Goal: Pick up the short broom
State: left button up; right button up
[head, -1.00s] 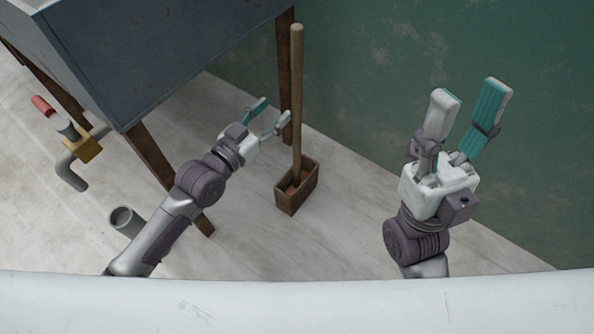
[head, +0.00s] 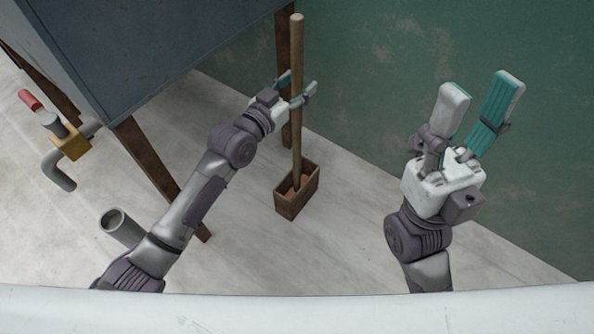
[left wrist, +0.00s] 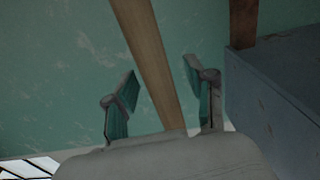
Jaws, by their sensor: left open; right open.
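The short broom (head: 297,60) stands upright with its wooden handle rising from a small brown wooden box (head: 285,203) on the floor. Its head is mostly hidden inside the box. My left gripper (head: 299,82) is open, with its fingers at the handle's upper-middle part. In the left wrist view the handle (left wrist: 151,65) runs between the two open fingers (left wrist: 162,92), with a gap to each side. My right gripper (head: 482,92) is open and empty, off to the right of the broom.
A blue-grey cabinet or tank (head: 160,50) on brown legs stands left of the broom, one leg (head: 285,80) close behind the handle. A green wall (head: 400,60) is behind. Floor right of the box is clear.

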pick_arm(q)
grip_shut()
jog(key=shift+r, duration=0.1)
